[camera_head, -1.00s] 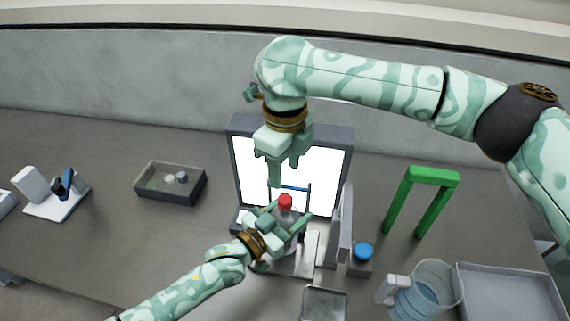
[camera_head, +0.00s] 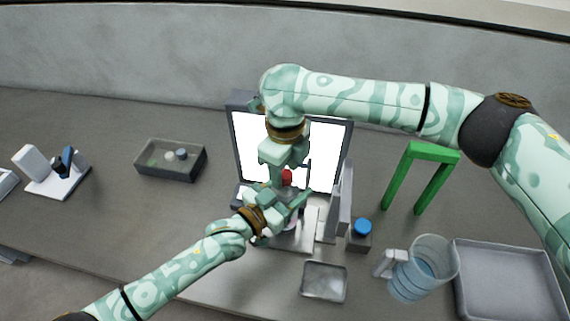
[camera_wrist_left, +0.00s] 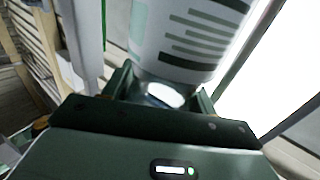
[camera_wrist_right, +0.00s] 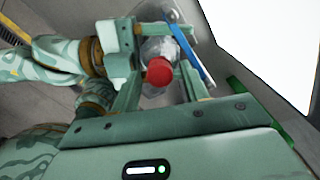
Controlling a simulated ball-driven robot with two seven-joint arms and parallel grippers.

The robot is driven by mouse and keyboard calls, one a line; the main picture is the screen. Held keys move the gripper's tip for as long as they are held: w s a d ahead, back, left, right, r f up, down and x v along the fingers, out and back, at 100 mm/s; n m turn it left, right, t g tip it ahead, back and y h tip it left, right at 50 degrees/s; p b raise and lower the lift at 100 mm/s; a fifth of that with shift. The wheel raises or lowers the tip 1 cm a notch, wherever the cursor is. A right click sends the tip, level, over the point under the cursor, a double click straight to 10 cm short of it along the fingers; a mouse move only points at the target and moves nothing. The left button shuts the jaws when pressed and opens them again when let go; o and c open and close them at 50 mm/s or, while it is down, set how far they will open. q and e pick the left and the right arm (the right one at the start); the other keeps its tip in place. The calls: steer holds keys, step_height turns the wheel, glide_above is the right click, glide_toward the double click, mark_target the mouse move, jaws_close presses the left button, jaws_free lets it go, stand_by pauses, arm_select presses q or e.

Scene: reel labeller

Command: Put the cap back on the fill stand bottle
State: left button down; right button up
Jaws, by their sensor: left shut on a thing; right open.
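The bottle stands in front of the bright panel, with a white printed label (camera_wrist_left: 185,40) in the left wrist view. A red cap (camera_head: 287,177) sits at its top; the right wrist view shows the cap (camera_wrist_right: 159,72) over the clear bottle neck. I cannot tell whether it is screwed down. My left gripper (camera_head: 286,204) is shut around the bottle body. My right gripper (camera_head: 282,180) points down from above, open, with its fingers (camera_wrist_right: 160,85) on either side of the red cap. My grippers hide much of the bottle in the head view.
A blue-capped container (camera_head: 362,228) stands right of the grey stand plate (camera_head: 345,212). A small tray (camera_head: 324,293), a jug (camera_head: 437,255), a large tray (camera_head: 462,285) and a green arch (camera_head: 433,151) are nearby. A bin (camera_head: 150,172) holds small pieces at left.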

jaws_close()
steer(key=m, duration=0.3)
steer(key=shift+m, duration=0.4)
steer(key=m, duration=1.2)
steer(key=shift+m, duration=0.3)
steer(key=m, duration=2.7)
steer(key=shift+f+m, duration=0.1)
steer(key=shift+m, duration=0.3)
steer(key=shift+o, duration=0.4)
jaws_free()
